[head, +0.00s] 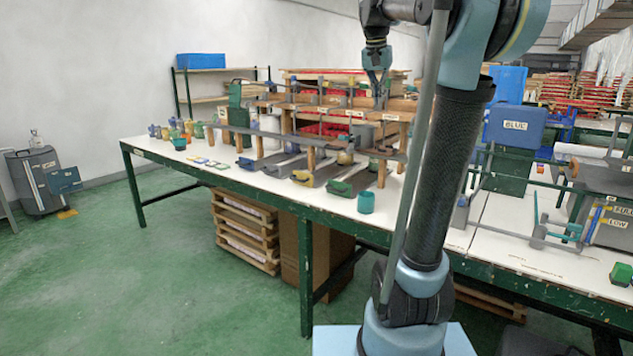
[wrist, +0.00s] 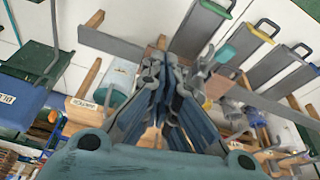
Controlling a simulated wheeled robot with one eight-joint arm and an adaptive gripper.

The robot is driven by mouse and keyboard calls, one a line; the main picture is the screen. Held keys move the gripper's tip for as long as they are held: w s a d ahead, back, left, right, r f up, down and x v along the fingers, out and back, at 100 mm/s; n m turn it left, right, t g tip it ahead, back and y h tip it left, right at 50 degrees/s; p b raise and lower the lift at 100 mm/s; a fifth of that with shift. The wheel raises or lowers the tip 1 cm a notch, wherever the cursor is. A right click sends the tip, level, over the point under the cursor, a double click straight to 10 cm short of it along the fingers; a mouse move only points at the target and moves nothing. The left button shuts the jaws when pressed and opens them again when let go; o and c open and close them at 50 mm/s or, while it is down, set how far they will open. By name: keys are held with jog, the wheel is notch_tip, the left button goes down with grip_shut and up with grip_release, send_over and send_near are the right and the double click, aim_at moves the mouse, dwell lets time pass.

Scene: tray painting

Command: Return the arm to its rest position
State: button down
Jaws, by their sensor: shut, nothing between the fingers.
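My gripper (head: 377,84) hangs fingers-down in front of the wooden rack in the head view, above the white table and touching nothing that I can make out. My arm rises at the right of the head view and crosses in front of the table. In the wrist view my gripper (wrist: 162,66) is at the middle, its fingers shut and empty, with the table, trays and rack parts beyond it.
The long white table (head: 222,177) holds the wooden rack (head: 392,132), several trays with coloured ends and a teal cup (head: 365,202) near the front edge. A blue box labelled BLUE (head: 514,127) stands at right. Green floor (head: 130,270) is clear at front left.

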jog(key=s+f+n+y, duration=0.1)
jog(key=s+f+n, duration=0.1)
jog(key=s+f, duration=1.4)
jog(key=s+a+f+n, duration=0.1)
jog(key=s+f+n, duration=0.2)
jog(key=s+f, duration=1.4)
notch_tip(320, 180, down, 6)
jog(key=shift+f+n+g+y, duration=0.25)
jog(key=shift+n+g+y, duration=0.05)
jog(key=shift+g+y, duration=0.1)
jog(key=shift+s, duration=0.1)
jog(key=shift+w+f, duration=0.2)
jog(key=shift+w, duration=0.25)
